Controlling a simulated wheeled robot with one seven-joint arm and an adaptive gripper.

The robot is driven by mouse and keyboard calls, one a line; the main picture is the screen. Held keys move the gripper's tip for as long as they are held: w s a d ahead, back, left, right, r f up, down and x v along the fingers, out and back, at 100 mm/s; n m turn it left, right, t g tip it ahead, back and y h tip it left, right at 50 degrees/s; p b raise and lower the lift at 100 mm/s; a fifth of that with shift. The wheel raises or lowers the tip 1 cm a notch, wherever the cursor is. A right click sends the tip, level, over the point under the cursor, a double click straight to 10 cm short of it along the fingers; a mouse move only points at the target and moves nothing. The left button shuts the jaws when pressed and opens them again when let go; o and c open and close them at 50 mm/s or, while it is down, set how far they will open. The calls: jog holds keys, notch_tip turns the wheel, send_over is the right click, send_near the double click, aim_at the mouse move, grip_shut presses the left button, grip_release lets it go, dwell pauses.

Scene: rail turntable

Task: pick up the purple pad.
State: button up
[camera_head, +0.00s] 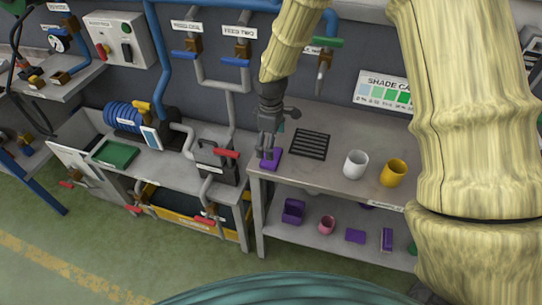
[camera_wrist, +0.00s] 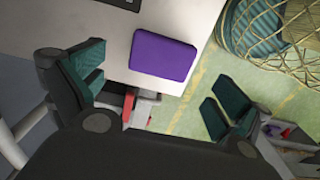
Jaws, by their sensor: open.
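The purple pad (camera_head: 272,161) lies flat near the left front corner of the grey bench top (camera_head: 325,180). In the wrist view the purple pad (camera_wrist: 163,54) shows whole, close to the bench's edge. My gripper (camera_head: 267,152) points down over the pad in the head view and covers part of it. In the wrist view my gripper (camera_wrist: 155,78) has its two green-padded fingers wide apart, with nothing between them. The pad appears beyond the fingertips, not held. The exact height gap is hard to tell.
A black grille (camera_head: 310,144), a white cup (camera_head: 356,164) and a yellow cup (camera_head: 393,172) stand right of the pad. The shelf below holds a purple bin (camera_head: 293,211), pink mug (camera_head: 327,225) and flat purple piece (camera_head: 355,236).

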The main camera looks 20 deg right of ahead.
aim_at(264, 164)
jog(key=shift+s+f+p, duration=0.2)
jog(key=shift+f+p, duration=0.4)
jog(key=shift+f, duration=0.15)
jog(key=shift+f+p, duration=0.8)
jog(key=shift+f, duration=1.2)
jog(key=c, duration=0.9)
